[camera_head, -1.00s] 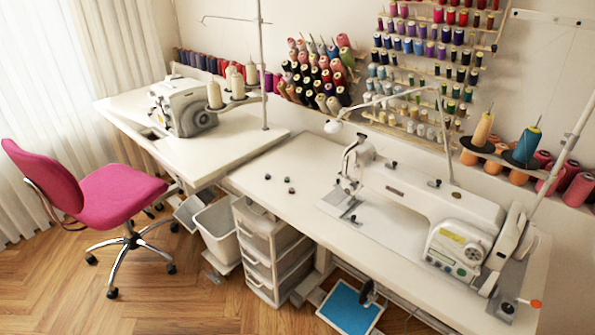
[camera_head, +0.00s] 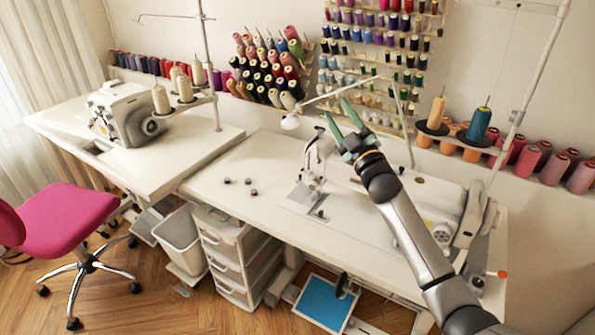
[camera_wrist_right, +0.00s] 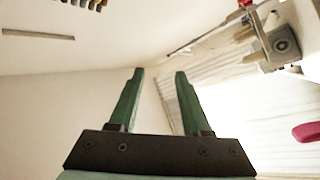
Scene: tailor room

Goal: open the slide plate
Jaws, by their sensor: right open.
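The white sewing machine (camera_head: 420,195) stands on the right-hand table, partly hidden behind my right arm. Its small metal slide plate (camera_head: 318,213) lies flat in the bed below the needle head, too small in the head view to tell whether it is open. My right gripper (camera_head: 337,107) is raised above and behind the needle head in the picture, its two green fingers spread, empty and apart from the machine. The right wrist view shows the open fingers (camera_wrist_right: 159,72) with nothing between them; the slide plate is not visible there. My left gripper is not in view.
A thin thread stand (camera_head: 350,86) rises near my gripper. A second machine (camera_head: 125,112) stands on the left table. A pink chair (camera_head: 65,220) is at left.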

